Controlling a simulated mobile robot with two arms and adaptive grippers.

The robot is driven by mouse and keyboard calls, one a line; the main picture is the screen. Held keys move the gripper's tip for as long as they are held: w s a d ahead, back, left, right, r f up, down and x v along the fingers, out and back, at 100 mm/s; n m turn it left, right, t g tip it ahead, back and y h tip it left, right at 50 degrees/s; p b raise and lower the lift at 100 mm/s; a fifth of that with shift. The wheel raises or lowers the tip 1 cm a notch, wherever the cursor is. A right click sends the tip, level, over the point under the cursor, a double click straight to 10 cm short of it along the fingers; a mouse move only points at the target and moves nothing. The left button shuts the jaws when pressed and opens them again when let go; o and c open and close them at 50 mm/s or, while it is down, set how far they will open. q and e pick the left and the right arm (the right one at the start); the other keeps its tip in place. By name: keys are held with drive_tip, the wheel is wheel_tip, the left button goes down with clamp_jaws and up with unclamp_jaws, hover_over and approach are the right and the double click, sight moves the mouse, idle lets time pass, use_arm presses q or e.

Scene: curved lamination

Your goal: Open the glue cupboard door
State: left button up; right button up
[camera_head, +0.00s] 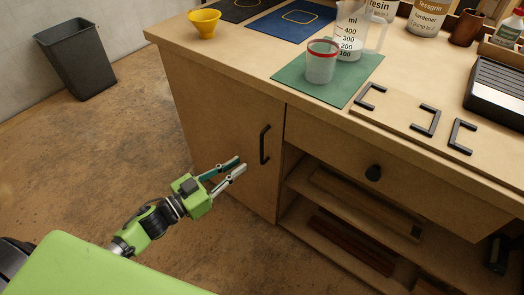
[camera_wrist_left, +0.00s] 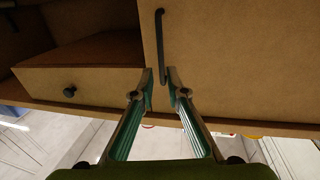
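The cupboard door (camera_head: 215,120) is a plain wooden panel at the left of the bench front, and it is closed. Its black vertical bar handle (camera_head: 264,145) is near the door's right edge. The handle also shows in the left wrist view (camera_wrist_left: 160,45), lined up with the gap between the fingertips. My left gripper (camera_head: 241,165) is in front of the door, just left of and below the handle. Its fingers are open and empty in the left wrist view (camera_wrist_left: 163,88). The exact gap to the handle is hard to tell. My right gripper is not in view.
A drawer with a black knob (camera_head: 373,173) and open shelves with wood strips (camera_head: 365,200) are right of the door. The floor left of the bench is clear up to a bin (camera_head: 78,58).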

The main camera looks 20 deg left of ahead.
sight(262, 161)
use_arm(q)
drive_tip(key=b+x, duration=0.1)
drive_tip(key=x, duration=0.9)
drive_tip(key=shift+w, duration=0.15)
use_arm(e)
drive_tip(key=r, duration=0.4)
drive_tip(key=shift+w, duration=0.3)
use_arm(q)
clamp_jaws()
